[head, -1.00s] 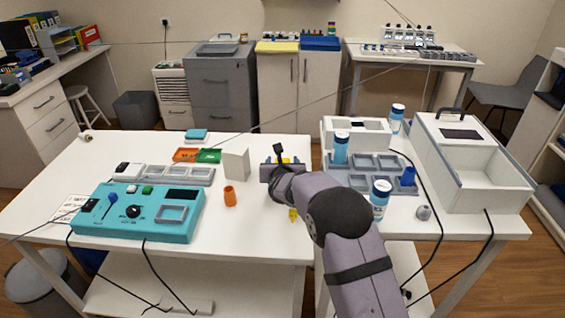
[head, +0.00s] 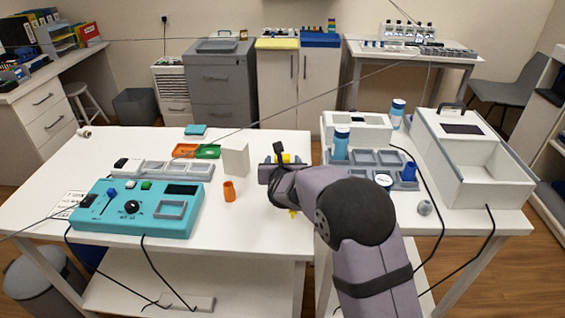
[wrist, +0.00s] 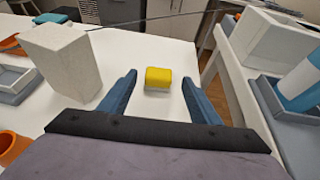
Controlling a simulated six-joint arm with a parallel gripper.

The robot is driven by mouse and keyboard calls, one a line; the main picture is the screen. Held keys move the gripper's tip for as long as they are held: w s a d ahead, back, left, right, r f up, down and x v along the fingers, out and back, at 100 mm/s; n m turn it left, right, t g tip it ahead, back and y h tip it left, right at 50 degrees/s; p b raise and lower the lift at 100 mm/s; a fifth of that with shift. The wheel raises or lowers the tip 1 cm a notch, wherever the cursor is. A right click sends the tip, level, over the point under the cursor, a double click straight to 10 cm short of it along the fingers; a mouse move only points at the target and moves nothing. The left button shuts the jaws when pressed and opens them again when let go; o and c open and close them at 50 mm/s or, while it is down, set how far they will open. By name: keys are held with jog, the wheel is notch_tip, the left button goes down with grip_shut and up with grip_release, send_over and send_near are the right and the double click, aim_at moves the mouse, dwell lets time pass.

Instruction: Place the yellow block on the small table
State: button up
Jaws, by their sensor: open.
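The yellow block (wrist: 158,78) lies on the white main table (wrist: 150,110), between the two blue fingers of my gripper (wrist: 158,77) in the wrist view. The fingers are open, with a gap on each side of the block. In the head view the yellow block (head: 284,158) shows just beyond my wrist, partly hidden. A smaller white table (head: 460,228) stands to the right, across a narrow gap; I cannot tell for sure that it is the small table. A small yellow bit (head: 293,212) shows under my arm; what it is is unclear.
A white upright box (head: 235,160) and an orange cup (head: 229,191) stand left of my gripper. The right table holds a grey compartment tray (head: 370,158), bottles (head: 341,144) and a large white bin (head: 470,165). Its front strip is mostly clear.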

jog(key=shift+o, duration=0.5)
jog(key=shift+v, duration=0.8)
jog(key=shift+f, duration=0.1)
jog(key=shift+s+a+f+b, duration=0.1)
jog(key=shift+s+f+b, duration=0.15)
jog(key=shift+b, duration=0.45)
jog(key=shift+r, duration=0.15)
jog(key=shift+w+p, duration=0.3)
jog(key=shift+w, duration=0.1)
jog(key=shift+x, duration=0.75)
jog(key=shift+p+x, duration=1.15)
jog(key=shift+x, duration=1.45)
